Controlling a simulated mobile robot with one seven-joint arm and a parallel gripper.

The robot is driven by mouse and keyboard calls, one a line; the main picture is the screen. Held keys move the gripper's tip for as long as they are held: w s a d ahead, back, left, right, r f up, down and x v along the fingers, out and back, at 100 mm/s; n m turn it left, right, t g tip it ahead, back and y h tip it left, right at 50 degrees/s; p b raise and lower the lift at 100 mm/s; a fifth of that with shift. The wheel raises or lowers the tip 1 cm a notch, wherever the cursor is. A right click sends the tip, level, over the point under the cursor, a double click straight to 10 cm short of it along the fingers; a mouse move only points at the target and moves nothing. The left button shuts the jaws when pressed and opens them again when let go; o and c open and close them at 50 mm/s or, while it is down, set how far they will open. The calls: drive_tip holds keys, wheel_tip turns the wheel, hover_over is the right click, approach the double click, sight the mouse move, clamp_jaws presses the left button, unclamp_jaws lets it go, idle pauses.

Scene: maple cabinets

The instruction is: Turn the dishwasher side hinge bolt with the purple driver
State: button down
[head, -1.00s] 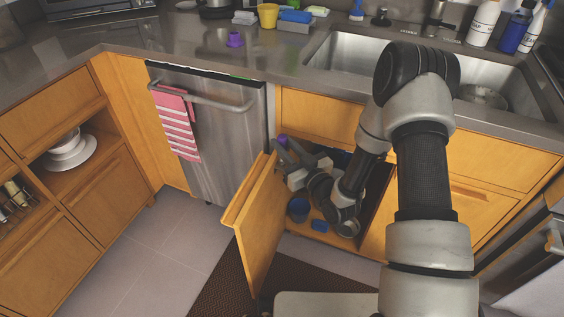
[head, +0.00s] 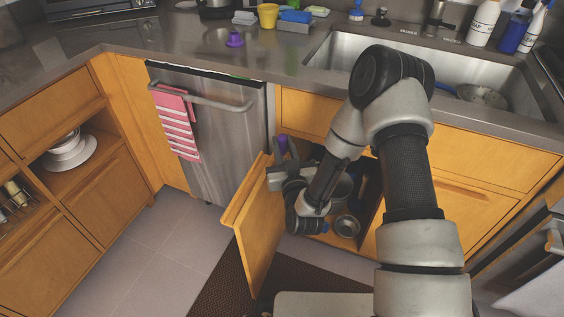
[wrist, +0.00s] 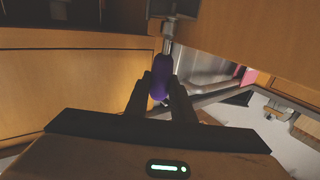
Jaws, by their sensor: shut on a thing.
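My gripper (wrist: 160,92) is shut on the purple driver (wrist: 160,76), its fingers on either side of the handle. The driver's metal shaft (wrist: 168,47) points away toward a dark metal hinge bracket (wrist: 173,9) at the top of the wrist view. The bolt itself cannot be made out, nor whether the tip touches it. In the head view, my gripper (head: 281,162) is at the inner side of the open cabinet door (head: 256,228), with the driver's purple end (head: 282,142) above it. The dishwasher (head: 222,135) stands left of this opening.
The open door stands close left of my wrist. Metal pots (head: 347,226) sit in the cabinet below my arm. A striped towel (head: 178,122) hangs on the dishwasher handle. A purple cone-like object (head: 234,40) stands on the counter (head: 150,45). A patterned mat (head: 218,290) lies below.

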drive_tip(key=shift+a+m+h, duration=0.25)
drive_tip(key=shift+m+h, duration=0.75)
drive_tip(key=shift+h, duration=0.2)
drive_tip(key=shift+d, duration=0.15)
drive_tip(key=n+y, duration=0.2)
drive_tip(key=y, duration=0.1)
drive_tip(key=shift+d, duration=0.25)
drive_tip(key=shift+n+g+y, duration=0.5)
drive_tip(key=shift+n+y, duration=0.2)
drive_tip(key=shift+y, duration=0.2)
drive_tip(key=shift+a+r+p, duration=0.1)
drive_tip(key=shift+r+p, duration=1.25)
drive_tip(key=shift+r, duration=1.15)
